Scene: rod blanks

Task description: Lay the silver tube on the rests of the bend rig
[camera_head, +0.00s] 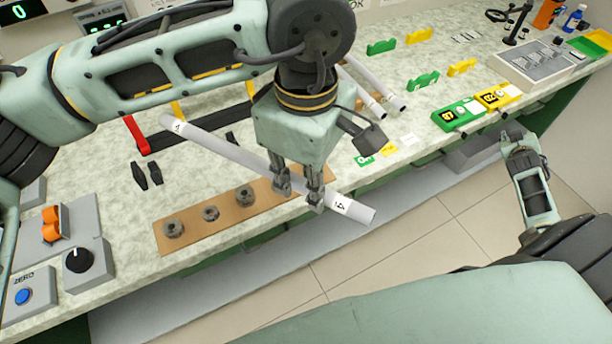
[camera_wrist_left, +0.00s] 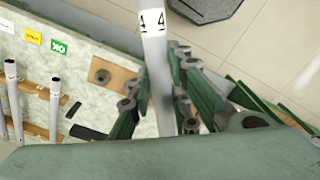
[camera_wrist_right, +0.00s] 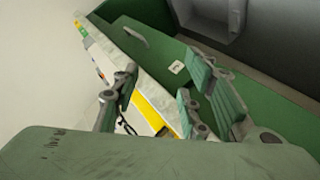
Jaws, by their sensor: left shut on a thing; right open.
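The silver tube (camera_head: 235,152) is a long pale tube with a marked label near each end. My left gripper (camera_head: 299,190) is shut on it nearer its right end and holds it slanting above the bench. The tube (camera_wrist_left: 155,60) also runs between the fingers in the left wrist view. Its right end juts past the bench's front edge. A low dark frame with a red post (camera_head: 136,134) and yellow parts stands behind the tube's left end; I cannot tell whether it is the bend rig. My right gripper (camera_wrist_right: 165,95) is open and empty, away from the tube.
A brown board (camera_head: 165,240) with several round metal pieces lies below the tube. Other pale tubes (camera_head: 365,90) lie behind my left gripper. A grey knob box (camera_head: 78,275) stands front left. Green (camera_head: 455,115) and yellow blocks and a grey panel (camera_head: 540,65) are at the right.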

